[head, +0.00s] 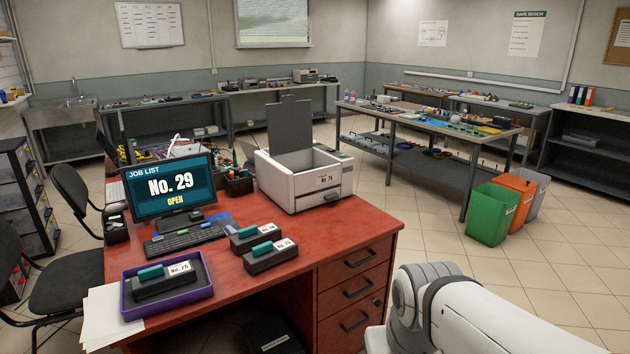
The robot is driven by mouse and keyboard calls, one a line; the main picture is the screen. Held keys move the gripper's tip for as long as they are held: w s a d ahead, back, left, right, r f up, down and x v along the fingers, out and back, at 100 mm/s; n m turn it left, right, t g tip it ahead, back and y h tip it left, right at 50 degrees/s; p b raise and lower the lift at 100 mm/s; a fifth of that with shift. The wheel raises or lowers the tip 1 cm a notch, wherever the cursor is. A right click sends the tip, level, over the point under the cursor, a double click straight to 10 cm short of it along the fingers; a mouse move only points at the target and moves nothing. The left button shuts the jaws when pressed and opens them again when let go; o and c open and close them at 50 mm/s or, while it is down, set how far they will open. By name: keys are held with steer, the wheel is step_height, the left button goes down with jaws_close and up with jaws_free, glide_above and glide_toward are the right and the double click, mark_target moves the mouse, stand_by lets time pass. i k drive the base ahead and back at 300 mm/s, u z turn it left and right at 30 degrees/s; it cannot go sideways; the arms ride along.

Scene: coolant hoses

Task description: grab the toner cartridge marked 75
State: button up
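Three dark cartridges with teal grips and white labels are on the red desk (335,237). My white arm shows at the lower right, right of the desk. My gripper is out of view.
A white printer (293,190) with its lid raised stands at the desk's back right. The desk's front right is clear. Bins (490,214) stand farther right.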

mark_target(265, 256)
steer(key=u, duration=0.05)
steer(key=i, duration=1)
steer(key=z, duration=0.05)
